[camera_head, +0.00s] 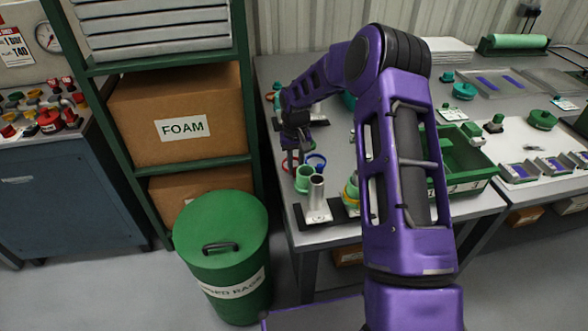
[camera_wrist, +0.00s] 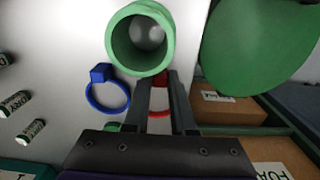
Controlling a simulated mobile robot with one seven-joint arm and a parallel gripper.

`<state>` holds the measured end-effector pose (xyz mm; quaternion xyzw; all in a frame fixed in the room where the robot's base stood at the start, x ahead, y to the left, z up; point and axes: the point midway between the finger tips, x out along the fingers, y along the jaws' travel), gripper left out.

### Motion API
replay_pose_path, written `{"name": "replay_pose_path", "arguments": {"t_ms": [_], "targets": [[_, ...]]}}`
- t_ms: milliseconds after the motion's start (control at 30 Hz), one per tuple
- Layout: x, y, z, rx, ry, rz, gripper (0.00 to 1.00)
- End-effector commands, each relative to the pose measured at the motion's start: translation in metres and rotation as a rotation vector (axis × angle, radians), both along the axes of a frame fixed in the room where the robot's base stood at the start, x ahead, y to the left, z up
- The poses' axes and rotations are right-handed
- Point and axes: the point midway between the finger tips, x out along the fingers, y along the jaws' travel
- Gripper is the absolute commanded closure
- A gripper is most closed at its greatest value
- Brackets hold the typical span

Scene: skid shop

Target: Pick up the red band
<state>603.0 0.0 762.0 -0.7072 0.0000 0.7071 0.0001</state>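The red band shows in the wrist view as a ring (camera_wrist: 159,114) with a red block at its far end, seen between my two fingers. It lies between the green tube and my palm. My gripper (camera_wrist: 160,80) has its fingers apart, one on each side of the red block. I cannot tell whether they touch it. In the head view my gripper (camera_head: 291,160) points down at the table's left side, and the red band there is mostly hidden by it.
A blue band (camera_wrist: 108,95) lies left of my fingers. A green tube (camera_wrist: 113,40) stands just beyond the fingertips; a metal post (camera_head: 317,203) is close by. A green bin (camera_head: 222,225) and a shelf with a foam box (camera_head: 180,100) stand left of the table.

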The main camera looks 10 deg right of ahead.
Motion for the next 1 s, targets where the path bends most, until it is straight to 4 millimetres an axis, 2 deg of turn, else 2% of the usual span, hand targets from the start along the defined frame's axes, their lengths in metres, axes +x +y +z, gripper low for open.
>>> {"name": "replay_pose_path", "arguments": {"t_ms": [33,100,467,567,1000], "targets": [[0.0,0.0,0.0,0.0,0.0,0.0,0.88],[0.0,0.0,0.0,0.0,0.0,0.0,1.0],[0.0,0.0,0.001,0.0,0.0,0.0,1.0],[0.0,0.0,0.006,0.0,-0.001,0.0,1.0],[0.001,0.0,0.086,-0.002,-0.003,0.0,1.0]]}}
